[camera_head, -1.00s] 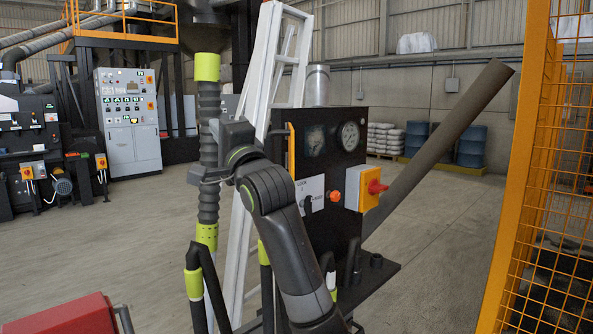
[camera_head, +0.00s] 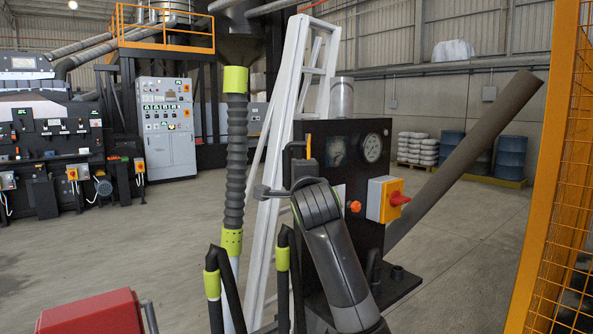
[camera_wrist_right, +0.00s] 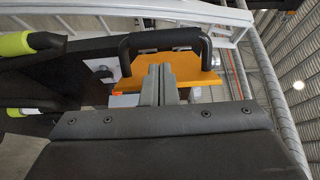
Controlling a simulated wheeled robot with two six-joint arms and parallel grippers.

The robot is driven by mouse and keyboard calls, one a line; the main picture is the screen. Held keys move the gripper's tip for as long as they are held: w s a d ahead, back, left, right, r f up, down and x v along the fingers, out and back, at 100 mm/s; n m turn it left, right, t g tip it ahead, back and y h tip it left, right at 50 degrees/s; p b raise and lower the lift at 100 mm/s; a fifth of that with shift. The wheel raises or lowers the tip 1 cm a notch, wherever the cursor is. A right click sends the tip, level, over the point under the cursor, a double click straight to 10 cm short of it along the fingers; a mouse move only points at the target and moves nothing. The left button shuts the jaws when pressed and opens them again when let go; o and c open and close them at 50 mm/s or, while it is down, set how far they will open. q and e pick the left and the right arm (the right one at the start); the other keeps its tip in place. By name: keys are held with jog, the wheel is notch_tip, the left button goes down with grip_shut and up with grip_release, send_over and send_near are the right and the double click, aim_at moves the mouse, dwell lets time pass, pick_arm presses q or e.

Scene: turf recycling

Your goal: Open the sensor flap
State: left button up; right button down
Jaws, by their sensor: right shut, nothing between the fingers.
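An orange flap-like plate (camera_wrist_right: 185,68) with a black bar handle (camera_wrist_right: 160,38) shows in the right wrist view. In the head view, an orange edge (camera_head: 308,147) and a black handle (camera_head: 291,150) show at the left side of the black instrument cabinet (camera_head: 350,128). My right gripper (camera_wrist_right: 160,82) is shut and empty. Its fingertips overlap the plate inside the handle's outline; I cannot tell if they touch it. In the head view my right gripper (camera_head: 275,191) is beside the cabinet's left edge, partly hidden by my wrist. My left gripper is not in view.
The cabinet carries gauges (camera_head: 372,147) and a red rotary switch (camera_head: 397,198). A ladder (camera_head: 270,180) and a ribbed hose (camera_head: 236,165) stand to its left. A yellow mesh guard (camera_head: 560,180) is at right. A red box (camera_head: 92,314) is at lower left. Floor at left is open.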

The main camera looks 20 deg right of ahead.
jog(key=shift+w+d+p, duration=0.2)
jog(key=shift+w+p, duration=0.1)
jog(key=shift+w, duration=0.75)
jog(key=shift+w+d+p, duration=0.15)
jog(key=shift+w+p, duration=0.1)
jog(key=shift+w, duration=0.75)
jog(key=shift+a, duration=0.15)
